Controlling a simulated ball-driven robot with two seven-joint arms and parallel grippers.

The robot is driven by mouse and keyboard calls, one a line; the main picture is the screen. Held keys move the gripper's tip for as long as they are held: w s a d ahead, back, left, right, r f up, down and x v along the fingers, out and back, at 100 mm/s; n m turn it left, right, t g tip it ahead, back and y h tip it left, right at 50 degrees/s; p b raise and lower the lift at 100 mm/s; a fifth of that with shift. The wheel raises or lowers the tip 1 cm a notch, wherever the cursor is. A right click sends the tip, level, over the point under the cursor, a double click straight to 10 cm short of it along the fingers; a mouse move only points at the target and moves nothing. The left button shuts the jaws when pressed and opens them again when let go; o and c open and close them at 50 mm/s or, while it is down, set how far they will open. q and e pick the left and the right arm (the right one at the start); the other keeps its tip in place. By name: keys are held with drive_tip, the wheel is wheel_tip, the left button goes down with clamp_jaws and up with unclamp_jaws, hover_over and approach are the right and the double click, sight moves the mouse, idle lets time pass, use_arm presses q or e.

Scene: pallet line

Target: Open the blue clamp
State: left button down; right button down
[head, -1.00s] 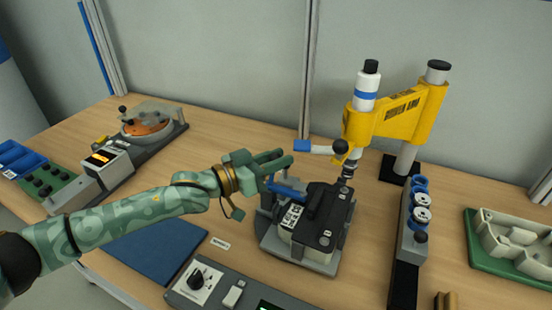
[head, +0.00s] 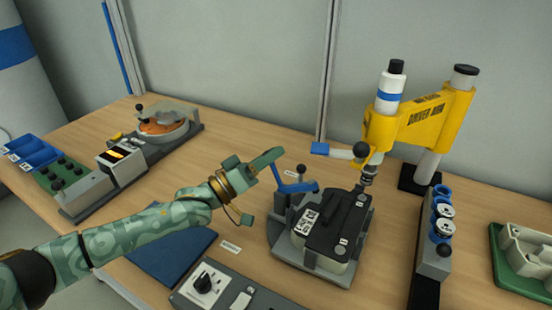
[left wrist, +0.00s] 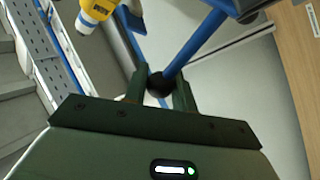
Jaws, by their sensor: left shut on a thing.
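The blue clamp (head: 296,187) is on the left side of the black-topped fixture (head: 335,225). Its blue lever stands tilted up, leaning left toward my gripper. My left gripper (head: 271,164) is at the raised end of this lever. In the left wrist view the two fingers are shut on a black ball knob (left wrist: 158,85) at the end of the blue lever (left wrist: 193,46). In the head view the fingers hide the knob. My right gripper is in neither view.
A yellow driver arm (head: 408,122) on a post stands behind and right of the fixture. A rack of cylinders (head: 440,230) is at the right. A control panel (head: 222,290) and a blue mat (head: 168,258) lie in front. A turntable unit (head: 165,122) is back left.

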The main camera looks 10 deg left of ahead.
use_arm(q)
drive_tip(key=shift+w+a+f+n, duration=0.1)
drive_tip(key=shift+a+f+n, duration=0.15)
drive_tip(key=shift+n, duration=0.15)
drive_tip(key=shift+t, duration=0.3)
drive_tip(key=c, duration=1.2)
unclamp_jaws()
drive_tip(key=shift+o, duration=0.2)
drive_tip(key=shift+r, duration=0.1)
drive_tip(key=p+v, duration=0.1)
drive_tip(key=v, duration=1.1)
